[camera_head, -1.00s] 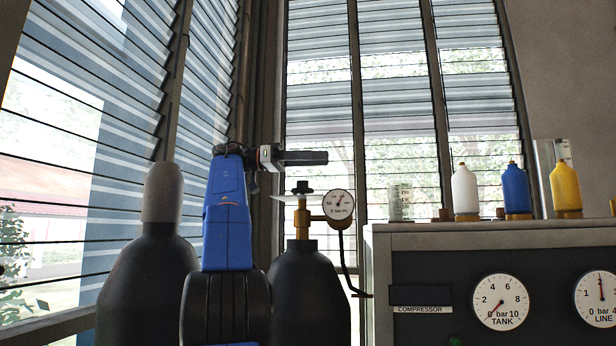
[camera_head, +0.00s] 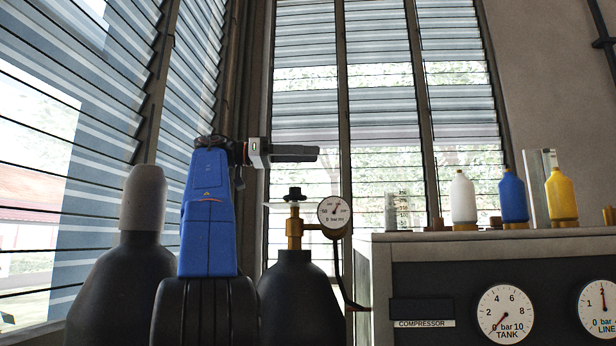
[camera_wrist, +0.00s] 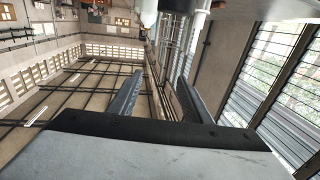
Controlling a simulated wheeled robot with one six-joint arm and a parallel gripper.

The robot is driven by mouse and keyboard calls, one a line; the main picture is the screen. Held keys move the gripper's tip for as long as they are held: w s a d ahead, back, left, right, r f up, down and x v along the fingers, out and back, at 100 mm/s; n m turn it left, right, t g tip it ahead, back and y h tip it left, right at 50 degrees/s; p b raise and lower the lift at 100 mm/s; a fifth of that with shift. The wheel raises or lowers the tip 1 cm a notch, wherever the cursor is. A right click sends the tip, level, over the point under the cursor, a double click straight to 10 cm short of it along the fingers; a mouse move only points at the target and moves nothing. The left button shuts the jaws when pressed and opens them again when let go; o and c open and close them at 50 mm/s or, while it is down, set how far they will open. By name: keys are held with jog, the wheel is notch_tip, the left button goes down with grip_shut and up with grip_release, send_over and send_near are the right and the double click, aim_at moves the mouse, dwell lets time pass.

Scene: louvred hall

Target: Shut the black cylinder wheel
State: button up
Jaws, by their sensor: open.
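The black cylinder (camera_head: 298,290) stands in front of the louvred windows in the head view. Its small black wheel (camera_head: 295,194) sits on top of a brass valve, with a round gauge (camera_head: 334,212) to the right. My gripper (camera_head: 316,154) is above the wheel in the picture, pointing right, and appears apart from it. In the wrist view my gripper (camera_wrist: 160,90) shows two dark fingers spread apart with nothing between them. The wheel cannot be made out in the wrist view.
A capped dark cylinder (camera_head: 120,280) stands to the left. On the right is the compressor cabinet (camera_head: 450,250) with white (camera_head: 463,198), blue (camera_head: 513,196) and yellow (camera_head: 561,194) bottles on top. A hose (camera_head: 343,285) hangs between the black cylinder and the cabinet.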

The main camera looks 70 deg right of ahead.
aim_at(295, 194)
jog(key=w+a+f+n+t+h, duration=0.1)
jog(key=f+h, duration=0.1)
jog(key=w+a+f+n+t+h, duration=0.1)
jog(key=w+f+n+t+h, duration=0.1)
jog(key=f, duration=0.1)
jog(key=w+a+f+n+t+h, duration=0.1)
jog(key=f+n+h, duration=0.1)
jog(key=f, duration=0.1)
jog(key=shift+w+a+f+t, duration=0.25)
jog(key=shift+w+a+t, duration=0.15)
jog(key=shift+w+f, duration=0.15)
jog(key=shift+f, duration=0.25)
jog(key=shift+x, duration=3.65)
jog(key=shift+c, duration=0.2)
jog(key=c, duration=1)
